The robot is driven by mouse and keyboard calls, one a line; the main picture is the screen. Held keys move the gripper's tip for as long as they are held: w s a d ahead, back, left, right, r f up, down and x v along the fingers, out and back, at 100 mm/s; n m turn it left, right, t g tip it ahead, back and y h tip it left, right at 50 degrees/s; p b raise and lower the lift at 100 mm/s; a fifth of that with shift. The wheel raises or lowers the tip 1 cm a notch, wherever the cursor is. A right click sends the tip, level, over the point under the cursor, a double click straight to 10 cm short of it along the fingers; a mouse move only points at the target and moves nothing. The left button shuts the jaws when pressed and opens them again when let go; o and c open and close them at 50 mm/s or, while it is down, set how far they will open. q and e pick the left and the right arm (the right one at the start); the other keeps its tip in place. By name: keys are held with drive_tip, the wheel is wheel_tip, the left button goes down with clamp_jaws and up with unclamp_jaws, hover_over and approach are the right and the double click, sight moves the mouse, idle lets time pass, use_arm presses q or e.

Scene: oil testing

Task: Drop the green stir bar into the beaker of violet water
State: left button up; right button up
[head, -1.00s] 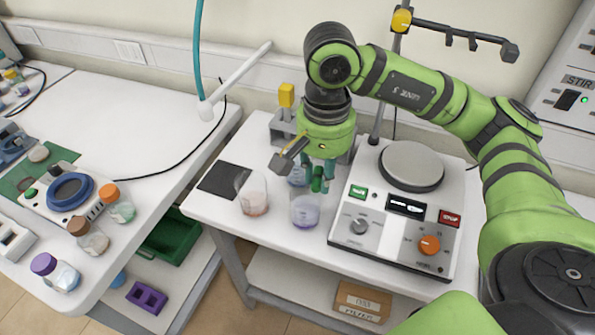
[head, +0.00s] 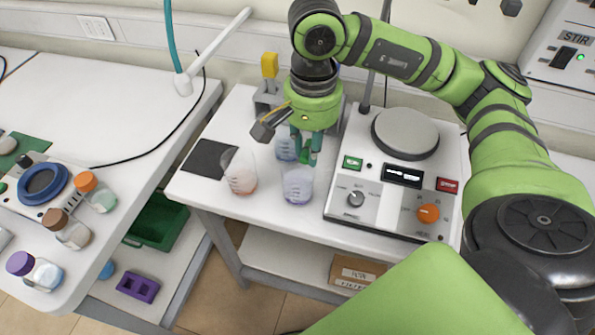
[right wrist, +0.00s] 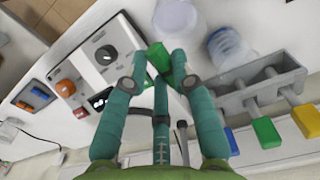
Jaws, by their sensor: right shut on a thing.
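The beaker of violet water (head: 298,190) stands on the white bench, left of the hotplate stirrer. My right gripper (head: 306,156) points down just above and slightly behind its rim. Its teal fingers are shut on the green stir bar (right wrist: 160,57), which shows between the fingertips in the right wrist view. In the head view the bar is small and partly hidden by the fingers. A pale round beaker, apparently the violet one, shows at the top of the right wrist view (right wrist: 178,15). My left gripper is out of view.
A beaker with reddish liquid (head: 240,180) stands left of the violet one, and a bluish beaker (head: 286,149) stands behind it. The hotplate stirrer (head: 345,210) is close on the right. A rack with coloured handles (right wrist: 235,97) stands behind. A dark mat (head: 208,158) lies left.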

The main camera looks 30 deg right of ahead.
drive_tip(key=o, duration=0.9)
drive_tip(key=shift+r, duration=0.5)
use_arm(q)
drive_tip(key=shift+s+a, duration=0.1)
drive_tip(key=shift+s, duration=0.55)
use_arm(e)
wheel_tip(320, 180, up, 11)
drive_tip(key=shift+r, duration=0.1)
